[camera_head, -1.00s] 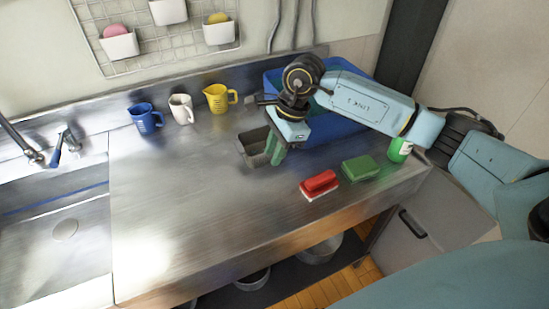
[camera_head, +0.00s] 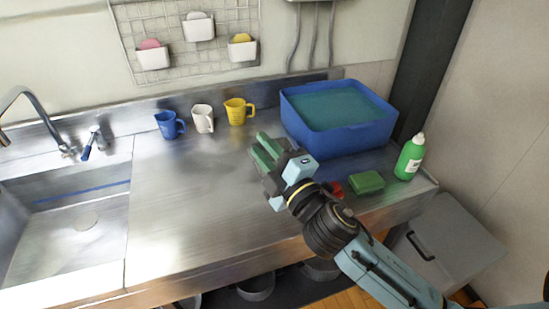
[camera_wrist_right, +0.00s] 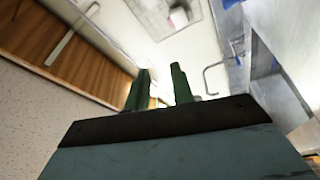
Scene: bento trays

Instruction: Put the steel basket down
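My right gripper (camera_head: 264,150) is above the counter, left of the blue tub, its green fingers pointing left and away. In the right wrist view (camera_wrist_right: 160,84) its two fingers stand apart with nothing between them. I cannot make out the steel basket for certain now. The place on the counter where a grey basket stood earlier is largely covered by my right gripper and wrist in the head view. The wrist view does not show it. My left gripper is out of view.
A blue tub (camera_head: 330,139) stands at the back right. Blue (camera_head: 168,126), white (camera_head: 203,119) and yellow (camera_head: 236,111) jugs stand along the back. A green sponge (camera_head: 366,182) and green bottle (camera_head: 409,160) are at right; a red brush (camera_head: 337,189) is partly hidden. The counter's middle (camera_head: 190,210) is clear.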

